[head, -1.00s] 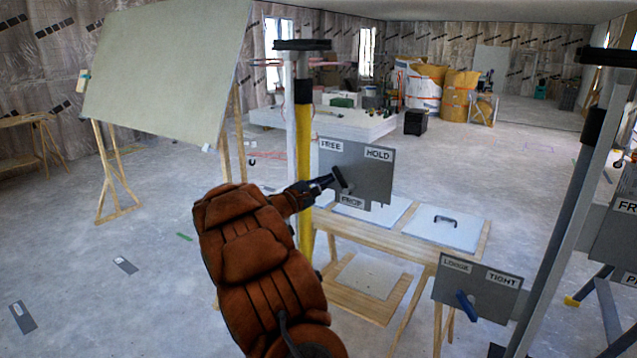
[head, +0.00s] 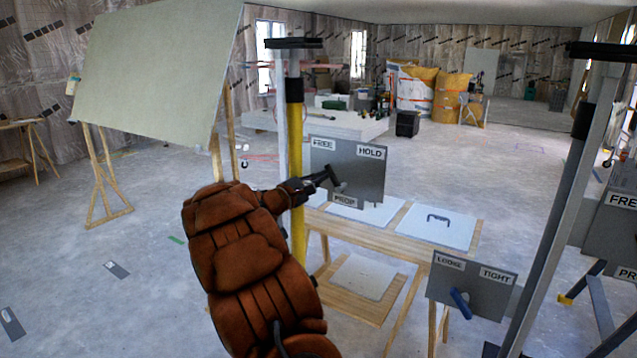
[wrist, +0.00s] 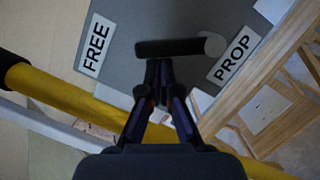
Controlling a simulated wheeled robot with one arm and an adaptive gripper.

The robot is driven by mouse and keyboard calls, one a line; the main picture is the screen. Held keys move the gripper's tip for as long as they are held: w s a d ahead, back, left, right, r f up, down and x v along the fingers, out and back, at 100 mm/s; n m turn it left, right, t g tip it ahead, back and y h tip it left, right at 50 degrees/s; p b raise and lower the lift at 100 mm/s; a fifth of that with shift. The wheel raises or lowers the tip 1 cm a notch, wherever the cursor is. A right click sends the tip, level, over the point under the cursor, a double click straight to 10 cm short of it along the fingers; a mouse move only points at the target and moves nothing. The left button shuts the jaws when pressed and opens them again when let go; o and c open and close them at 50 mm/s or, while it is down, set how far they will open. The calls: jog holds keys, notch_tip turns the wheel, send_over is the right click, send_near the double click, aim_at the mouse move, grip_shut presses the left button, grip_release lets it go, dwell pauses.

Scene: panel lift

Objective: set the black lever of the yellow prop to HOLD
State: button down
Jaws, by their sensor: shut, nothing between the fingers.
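The yellow prop (head: 297,150) stands upright at the middle left in the head view. Its grey plate (head: 365,170) bears FREE at the upper left, HOLD at the upper right and PROP at the bottom. The black lever (head: 334,177) points up from its pivot, leaning a little to the FREE side; the wrist view shows this lever (wrist: 168,48) as well. My gripper (head: 323,182) is shut and empty, on the FREE side of the lever. In the wrist view its fingertips (wrist: 160,66) are at the lever's side, seemingly touching it. HOLD is outside the wrist view.
A second plate (head: 475,285) marked LOOSE and TIGHT, with a blue lever (head: 460,303), is at the lower right. A grey post (head: 545,240) stands beside it. A wooden bench (head: 370,235) is behind the prop. A large panel (head: 155,75) leans on trestles at left.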

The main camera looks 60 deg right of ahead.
aim_at(352, 170)
jog(key=shift+s+m+b, duration=0.1)
jog(key=shift+m+b, duration=0.3)
jog(key=shift+b, duration=0.45)
jog(key=m+b, duration=0.1)
jog(key=b, duration=0.1)
jog(key=s+m+b, duration=0.1)
jog(key=b, duration=0.2)
jog(key=r+m+y+b, duration=0.1)
jog(key=m+b, duration=0.1)
jog(key=shift+s+b, duration=0.3)
jog(key=shift+b, duration=0.1)
jog(key=m+b, duration=0.1)
jog(key=b, duration=0.1)
jog(key=s+m+b, duration=0.1)
jog(key=b, duration=0.1)
jog(key=shift+s+r+m+y, duration=0.1)
jog(key=shift+r+m+y, duration=0.3)
jog(key=m+b, duration=0.1)
jog(key=b, duration=0.1)
jog(key=s+m+b, duration=0.1)
jog(key=b, duration=0.1)
jog(key=s+m+y+b, duration=0.1)
jog(key=m+b, duration=0.1)
jog(key=shift+s+d+r+t+b, duration=0.1)
jog(key=shift+s+r+t+b, duration=0.05)
jog(key=shift+r+t+b, duration=0.15)
jog(key=shift+s+r+m+b, duration=0.15)
jog(key=shift+s+m+b, duration=0.25)
jog(key=shift+m+b, duration=0.4)
jog(key=shift+r, duration=0.1)
